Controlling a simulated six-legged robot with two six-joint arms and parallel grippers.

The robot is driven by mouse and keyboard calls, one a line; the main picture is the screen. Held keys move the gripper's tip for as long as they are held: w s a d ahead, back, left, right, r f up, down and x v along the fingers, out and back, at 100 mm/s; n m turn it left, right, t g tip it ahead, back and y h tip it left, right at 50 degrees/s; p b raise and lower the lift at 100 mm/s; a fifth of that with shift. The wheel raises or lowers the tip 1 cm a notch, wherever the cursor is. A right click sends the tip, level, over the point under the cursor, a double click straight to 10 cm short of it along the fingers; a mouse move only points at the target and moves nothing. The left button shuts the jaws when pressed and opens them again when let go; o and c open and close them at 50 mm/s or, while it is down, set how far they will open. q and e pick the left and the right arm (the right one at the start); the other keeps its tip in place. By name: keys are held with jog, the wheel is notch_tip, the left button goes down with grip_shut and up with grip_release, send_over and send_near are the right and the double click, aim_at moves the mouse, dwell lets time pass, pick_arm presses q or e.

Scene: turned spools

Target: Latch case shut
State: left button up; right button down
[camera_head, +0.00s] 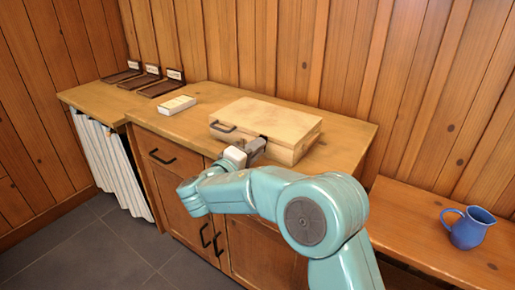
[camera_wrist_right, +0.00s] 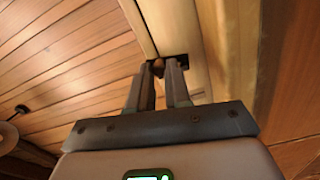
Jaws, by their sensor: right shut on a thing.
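The pale wooden case (camera_head: 265,116) lies on the wooden counter with its lid down. I cannot tell whether the lid sits fully flush. A dark handle (camera_head: 222,127) shows at the left of its front side. My right gripper (camera_head: 260,142) is at the front side of the case, to the right of the handle. In the right wrist view, its two fingers (camera_wrist_right: 159,72) are shut around a small brown latch knob (camera_wrist_right: 158,67) on the case (camera_wrist_right: 170,25). The gripper hides the rest of the latch. My left gripper is not in view.
A small white box (camera_head: 177,105) lies on the counter (camera_head: 335,150), left of the case. Several dark trays with labels (camera_head: 165,87) stand farther left along the wall. A blue jug (camera_head: 468,229) stands on the lower bench at right.

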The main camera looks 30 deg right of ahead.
jog(key=shift+w+a+r+n+p, duration=0.15)
jog(key=shift+n+p, duration=0.1)
jog(key=shift+n, duration=0.3)
jog(key=shift+w+r+n+p, duration=0.15)
jog(key=shift+n+p, duration=0.1)
jog(key=shift+n, duration=0.3)
jog(key=shift+f, duration=0.15)
jog(key=c, duration=1.1)
grip_release()
jog(key=shift+o, duration=0.2)
jog(key=v, duration=1.6)
jog(key=shift+p, duration=0.4)
jog(key=shift+a, duration=0.15)
